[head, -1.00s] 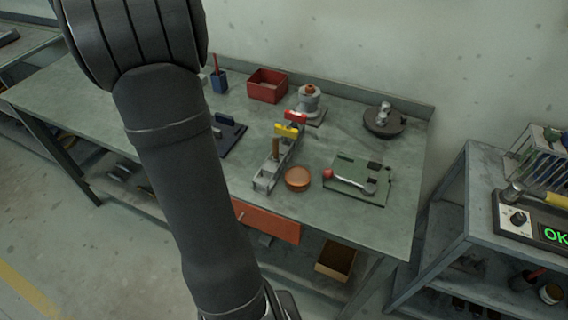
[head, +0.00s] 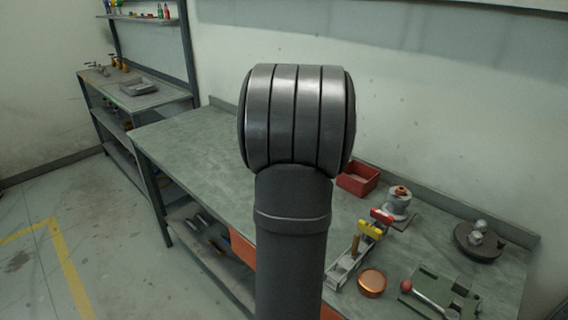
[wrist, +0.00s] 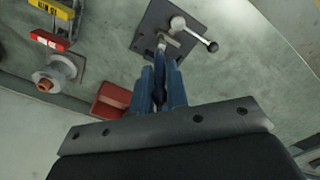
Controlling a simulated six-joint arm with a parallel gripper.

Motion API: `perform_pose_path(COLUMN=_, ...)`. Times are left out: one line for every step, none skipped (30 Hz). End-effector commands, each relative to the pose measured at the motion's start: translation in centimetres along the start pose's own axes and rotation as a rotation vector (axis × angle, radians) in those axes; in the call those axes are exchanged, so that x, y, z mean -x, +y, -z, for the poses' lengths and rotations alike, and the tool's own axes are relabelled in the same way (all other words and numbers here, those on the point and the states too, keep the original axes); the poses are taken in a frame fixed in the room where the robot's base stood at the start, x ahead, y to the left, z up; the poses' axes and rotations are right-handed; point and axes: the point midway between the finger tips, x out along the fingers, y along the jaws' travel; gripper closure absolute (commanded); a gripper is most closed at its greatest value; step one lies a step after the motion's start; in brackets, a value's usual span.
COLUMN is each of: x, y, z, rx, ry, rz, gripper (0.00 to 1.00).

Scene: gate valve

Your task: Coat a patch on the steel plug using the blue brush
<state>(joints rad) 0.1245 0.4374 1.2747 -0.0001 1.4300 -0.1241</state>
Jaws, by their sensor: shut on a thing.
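My gripper (wrist: 163,90) has blue fingers, shut on a thin dark-blue handle, apparently the blue brush (wrist: 159,72). Its pale end points up the wrist picture to a dark square plate (wrist: 150,32). On this plate stand a rounded steel piece (wrist: 178,23), which may be the steel plug, and a lever with a round end (wrist: 211,46). The brush end overlaps the plate's fittings in the wrist view; I cannot tell whether it touches them. In the head view my arm hides the gripper, the brush and the plate.
A red box (head: 358,179) is also near the fingers in the wrist view (wrist: 110,100). A grey flanged part with an orange top (head: 398,202), a channel fixture with red and yellow tags (head: 345,263), a copper disc (head: 372,283) and a green plate (head: 438,299) occupy the bench's right side.

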Motion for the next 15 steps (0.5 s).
perform_pose_path(x=0.2, y=1.7, z=-0.8, rx=-0.004, ry=0.002, rz=-0.002, gripper=1.0)
perform_pose_path(x=0.4, y=2.5, z=-1.6, rx=0.0, ry=0.004, rz=-0.003, gripper=1.0)
perform_pose_path(x=0.5, y=3.6, z=-2.6, rx=0.005, ry=0.005, rz=-0.005, gripper=1.0)
perform_pose_path(x=0.6, y=4.4, z=-3.4, rx=0.008, ry=0.006, rz=-0.007, gripper=1.0)
perform_pose_path(x=0.7, y=5.2, z=-4.1, rx=0.012, ry=0.007, rz=-0.009, gripper=1.0)
perform_pose_path(x=0.8, y=6.3, z=-5.2, rx=0.018, ry=0.008, rz=-0.011, gripper=1.0)
perform_pose_path(x=0.9, y=7.2, z=-6.1, rx=0.021, ry=0.009, rz=-0.013, gripper=1.0)
perform_pose_path(x=0.9, y=8.0, z=-7.0, rx=0.024, ry=0.009, rz=-0.015, gripper=1.0)
perform_pose_path(x=1.0, y=9.0, z=-8.3, rx=0.03, ry=0.009, rz=-0.017, gripper=1.0)
perform_pose_path(x=1.0, y=9.7, z=-9.3, rx=0.035, ry=0.009, rz=-0.019, gripper=1.0)
perform_pose_path(x=1.0, y=10.4, z=-10.2, rx=0.04, ry=0.01, rz=-0.022, gripper=1.0)
perform_pose_path(x=1.0, y=11.2, z=-11.5, rx=0.046, ry=0.01, rz=-0.024, gripper=1.0)
perform_pose_path(x=1.1, y=11.8, z=-12.4, rx=0.05, ry=0.01, rz=-0.027, gripper=1.0)
perform_pose_path(x=1.0, y=12.4, z=-13.3, rx=0.053, ry=0.009, rz=-0.028, gripper=1.0)
perform_pose_path(x=1.0, y=13.0, z=-14.5, rx=0.059, ry=0.009, rz=-0.031, gripper=1.0)
